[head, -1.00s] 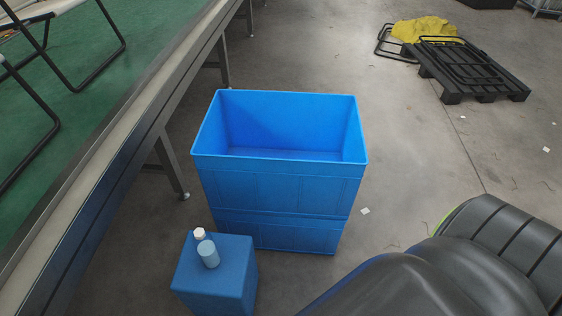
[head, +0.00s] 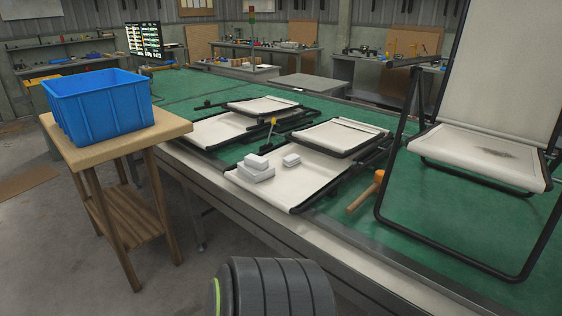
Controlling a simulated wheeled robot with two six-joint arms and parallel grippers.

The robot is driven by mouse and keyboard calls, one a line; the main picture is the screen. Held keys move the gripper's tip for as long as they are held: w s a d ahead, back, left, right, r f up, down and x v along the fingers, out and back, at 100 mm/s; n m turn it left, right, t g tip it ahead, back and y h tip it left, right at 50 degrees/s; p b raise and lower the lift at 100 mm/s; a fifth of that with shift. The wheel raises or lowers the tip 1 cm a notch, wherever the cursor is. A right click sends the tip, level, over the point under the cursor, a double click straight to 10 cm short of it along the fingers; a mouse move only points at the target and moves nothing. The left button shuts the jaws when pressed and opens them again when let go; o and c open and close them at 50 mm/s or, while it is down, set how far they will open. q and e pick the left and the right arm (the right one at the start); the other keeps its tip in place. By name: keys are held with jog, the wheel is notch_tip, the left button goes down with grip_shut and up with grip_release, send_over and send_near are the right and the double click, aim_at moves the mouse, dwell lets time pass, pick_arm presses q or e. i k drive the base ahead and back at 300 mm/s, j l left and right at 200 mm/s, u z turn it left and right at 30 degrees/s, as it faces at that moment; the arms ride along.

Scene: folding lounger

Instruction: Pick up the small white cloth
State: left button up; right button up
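A small white block-like piece (head: 291,160), which may be the small white cloth, lies on the cream fabric of a folded lounger (head: 310,178) on the green-topped table. Left of it is a stack of larger white folded-looking pieces (head: 256,170). The two are close together but apart. I cannot tell at this size whether they are cloth. Neither of my grippers shows; only a dark ribbed part of my own arm is at the bottom edge.
A standing lounger (head: 480,160) with a dark stain on its seat is at the right. An orange-headed mallet (head: 366,192) lies near the table's front edge. Another folded lounger (head: 220,127) lies behind. A blue bin (head: 100,108) stands on a wooden stand (head: 160,128) at the left.

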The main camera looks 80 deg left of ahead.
aim_at(293, 160)
jog(key=u, duration=2.55)
